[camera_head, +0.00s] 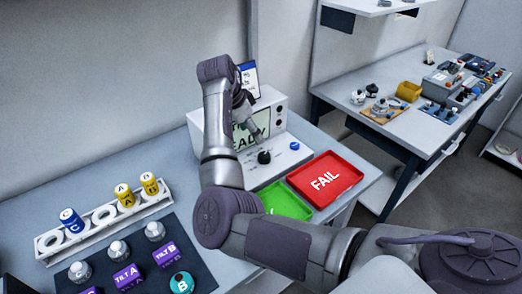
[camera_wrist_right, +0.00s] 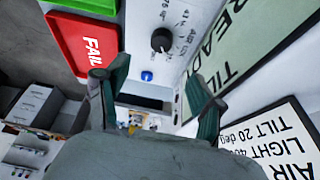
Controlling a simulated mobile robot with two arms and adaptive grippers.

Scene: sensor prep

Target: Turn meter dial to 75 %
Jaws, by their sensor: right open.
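The meter is a white box (camera_head: 279,102) with a green READY screen (camera_head: 262,118), partly hidden by my right arm. Its black dial knob (camera_head: 264,157) sits on the sloped front panel, with a blue button (camera_head: 294,145) to its right. In the right wrist view the dial (camera_wrist_right: 162,40) lies ahead of the fingertips, with printed scale marks around it; its exact setting is too small to read. The blue button (camera_wrist_right: 147,76) shows between the fingers. My right gripper (camera_wrist_right: 157,77) is open and empty, apart from the dial. My left gripper is out of view.
A red FAIL tray (camera_head: 345,189) and a green tray (camera_head: 283,204) lie before the meter. A white rack (camera_head: 47,240) with blue and yellow cylinders and a dark mat (camera_head: 205,273) with several items are at left. Another cluttered table (camera_head: 421,137) stands at right.

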